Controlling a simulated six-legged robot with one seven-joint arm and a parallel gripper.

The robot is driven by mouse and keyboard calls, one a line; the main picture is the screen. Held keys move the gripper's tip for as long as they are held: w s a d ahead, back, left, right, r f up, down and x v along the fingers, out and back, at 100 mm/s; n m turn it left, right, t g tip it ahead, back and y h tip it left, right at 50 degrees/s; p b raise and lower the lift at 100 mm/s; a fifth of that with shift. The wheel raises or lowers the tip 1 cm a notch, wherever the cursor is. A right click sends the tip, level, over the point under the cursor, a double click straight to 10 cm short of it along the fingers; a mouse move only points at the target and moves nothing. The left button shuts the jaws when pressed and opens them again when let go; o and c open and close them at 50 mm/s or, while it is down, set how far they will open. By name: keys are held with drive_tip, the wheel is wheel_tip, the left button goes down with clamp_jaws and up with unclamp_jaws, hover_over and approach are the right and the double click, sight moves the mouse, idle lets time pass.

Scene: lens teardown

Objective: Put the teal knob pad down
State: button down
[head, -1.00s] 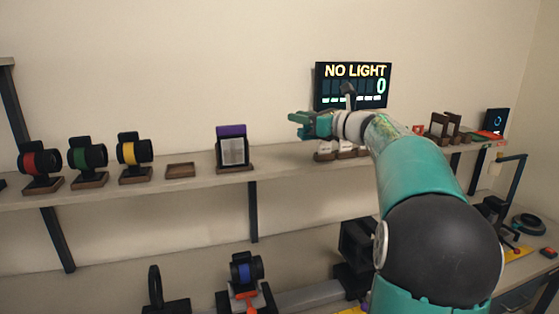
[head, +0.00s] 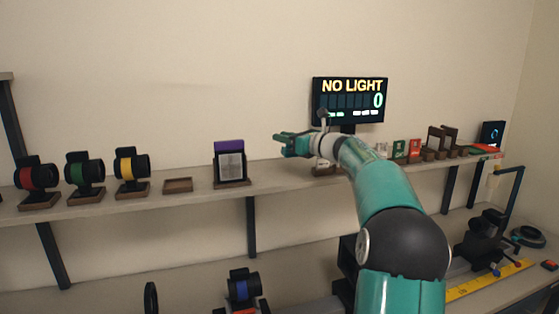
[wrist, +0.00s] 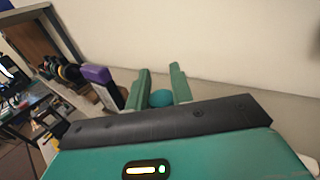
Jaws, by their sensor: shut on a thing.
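My gripper (head: 284,143) is raised above the upper shelf, just right of the purple-topped card on its stand. In the wrist view its two green fingers (wrist: 161,90) stand on either side of a round teal knob pad (wrist: 161,98). The gripper is shut on the pad. In the head view the pad is too small to tell apart from the teal fingers. The purple-topped card (head: 230,163) also shows in the wrist view (wrist: 100,82), left of the fingers.
The upper shelf (head: 110,202) holds red, green and yellow lens units (head: 131,164) at left and an empty wooden tray (head: 178,185). A NO LIGHT display (head: 350,102) stands behind my arm. Brown frames (head: 442,140) stand at right. A blue lens unit (head: 243,286) sits below.

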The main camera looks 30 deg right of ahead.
hover_over(279, 174)
drive_tip(key=f, duration=0.5)
drive_tip(key=shift+s+a, duration=0.1)
drive_tip(key=shift+s, duration=0.2)
drive_tip(key=shift+w+f, duration=0.2)
drive_tip(key=shift+f, duration=1.3)
drive_tip(key=c, duration=1.2)
unclamp_jaws()
drive_tip(key=shift+c, duration=0.2)
drive_tip(key=shift+f, duration=0.2)
drive_tip(key=v, duration=1.4)
